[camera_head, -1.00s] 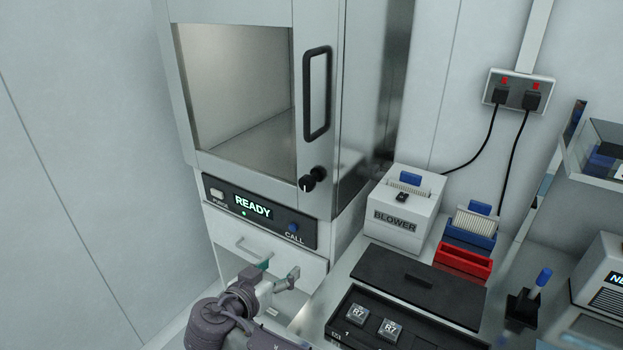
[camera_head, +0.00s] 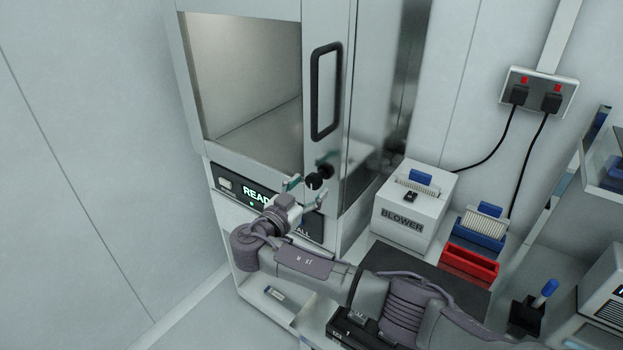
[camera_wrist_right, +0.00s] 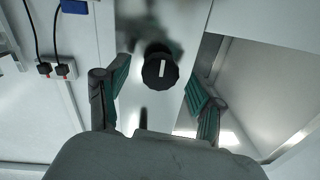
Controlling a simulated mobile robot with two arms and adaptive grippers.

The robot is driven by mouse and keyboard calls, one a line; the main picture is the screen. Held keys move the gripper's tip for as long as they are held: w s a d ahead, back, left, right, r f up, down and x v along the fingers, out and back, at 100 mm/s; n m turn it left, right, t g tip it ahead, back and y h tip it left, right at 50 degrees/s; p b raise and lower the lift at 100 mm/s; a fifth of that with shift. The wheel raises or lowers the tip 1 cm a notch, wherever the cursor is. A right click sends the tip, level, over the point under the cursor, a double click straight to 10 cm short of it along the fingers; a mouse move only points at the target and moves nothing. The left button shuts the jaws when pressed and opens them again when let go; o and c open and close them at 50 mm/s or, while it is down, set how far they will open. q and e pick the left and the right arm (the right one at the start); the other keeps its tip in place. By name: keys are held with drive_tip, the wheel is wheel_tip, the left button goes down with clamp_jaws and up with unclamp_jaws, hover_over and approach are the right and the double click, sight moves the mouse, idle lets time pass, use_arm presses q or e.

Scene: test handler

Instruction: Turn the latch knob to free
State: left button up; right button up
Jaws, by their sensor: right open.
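The latch knob (camera_head: 314,182) is round and black, on the frame of the cabinet door (camera_head: 326,90) below its black handle. In the right wrist view the knob (camera_wrist_right: 160,70) shows a white pointer line, upright in the picture. My right gripper (camera_head: 308,177) is at the knob, its green-padded fingers open. In the wrist view the knob lies between the spread fingers, with a gap to each side, so it is not gripped. How far the fingertips reach along the knob, I cannot tell. My left gripper is not in view.
My right arm partly covers the READY panel (camera_head: 257,194) and the dark tray. A BLOWER box (camera_head: 411,208), a red holder (camera_head: 470,262) and a blue rack (camera_head: 478,233) stand to the right. A wall socket (camera_head: 538,92) has two cables.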

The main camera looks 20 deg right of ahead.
drive_tip(key=shift+w+d+r, duration=0.1)
drive_tip(key=shift+w+d, duration=0.4)
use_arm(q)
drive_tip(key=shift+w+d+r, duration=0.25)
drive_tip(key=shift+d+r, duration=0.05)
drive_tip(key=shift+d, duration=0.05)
use_arm(e)
drive_tip(key=shift+w+d, duration=0.15)
drive_tip(key=shift+d, duration=0.05)
